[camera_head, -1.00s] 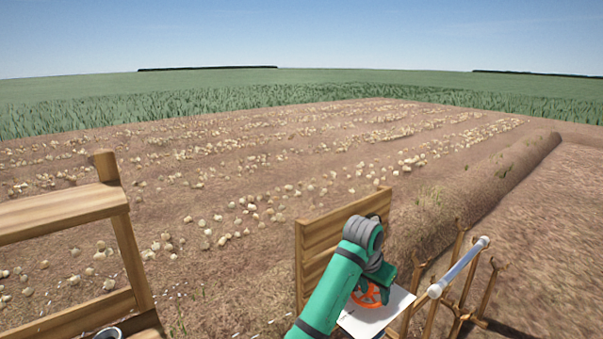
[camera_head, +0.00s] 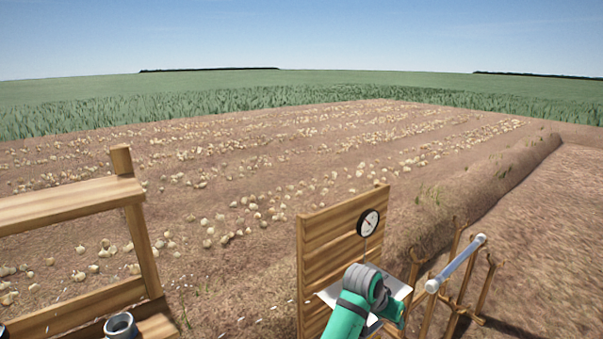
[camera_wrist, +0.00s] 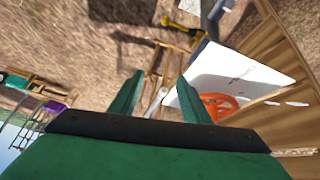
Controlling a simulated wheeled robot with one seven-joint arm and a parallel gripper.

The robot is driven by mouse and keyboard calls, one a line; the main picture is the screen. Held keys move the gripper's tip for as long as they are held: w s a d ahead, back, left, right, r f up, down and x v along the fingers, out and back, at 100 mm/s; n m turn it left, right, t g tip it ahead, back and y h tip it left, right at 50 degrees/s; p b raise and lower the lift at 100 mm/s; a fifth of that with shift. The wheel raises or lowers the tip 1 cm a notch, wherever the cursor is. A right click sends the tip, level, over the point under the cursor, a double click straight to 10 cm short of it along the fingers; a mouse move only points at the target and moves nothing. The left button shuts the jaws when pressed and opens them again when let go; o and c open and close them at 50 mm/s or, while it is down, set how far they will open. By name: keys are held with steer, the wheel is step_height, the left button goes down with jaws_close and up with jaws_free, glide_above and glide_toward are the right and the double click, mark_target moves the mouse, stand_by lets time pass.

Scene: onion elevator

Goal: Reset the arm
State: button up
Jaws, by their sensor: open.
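My green arm rises at the lower right of the head view, in front of a wooden board; its gripper end is hidden there behind or below the arm link. In the wrist view my gripper (camera_wrist: 153,98) shows two green fingers spread apart with nothing between them. The card also shows partly behind my arm in the head view (camera_head: 327,294).
The wooden board (camera_head: 327,245) carries a round gauge (camera_head: 368,223). A white-grey rod (camera_head: 458,262) rests on forked wooden stakes to the right. A wooden frame (camera_head: 70,205) and a grey pipe end (camera_head: 120,326) stand at left. Onions lie in rows across the field behind.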

steer(key=s+d+f+n+t+h, duration=0.2)
steer(key=s+d+f, duration=0.15)
steer(key=f, duration=0.45)
steer(key=s+a+f+n+t+y, duration=0.1)
steer(key=s+a+f+n+t, duration=0.25)
steer(key=s+f, duration=0.4)
steer(key=s+a+f+n+t, duration=0.2)
steer(key=s+a+f, duration=0.25)
steer(key=s, duration=0.55)
steer(key=s+a+n+t+y, duration=0.1)
steer(key=s+a+y, duration=0.1)
steer(key=s+a, duration=0.55)
steer(key=s+a+n+t+y, duration=0.15)
steer(key=s+a, duration=0.25)
steer(key=s, duration=0.6)
steer(key=s+a+r+m+y, duration=0.1)
steer(key=s+a+r, duration=0.3)
steer(key=s+r, duration=0.2)
steer(key=s+a+r+t+y, duration=0.1)
steer(key=s+a+r, duration=0.3)
steer(key=s+r, duration=0.2)
steer(key=shift+s+a+r+m+y, duration=0.15)
steer(key=shift+s+a+m+y, duration=0.25)
steer(key=shift+s, duration=0.75)
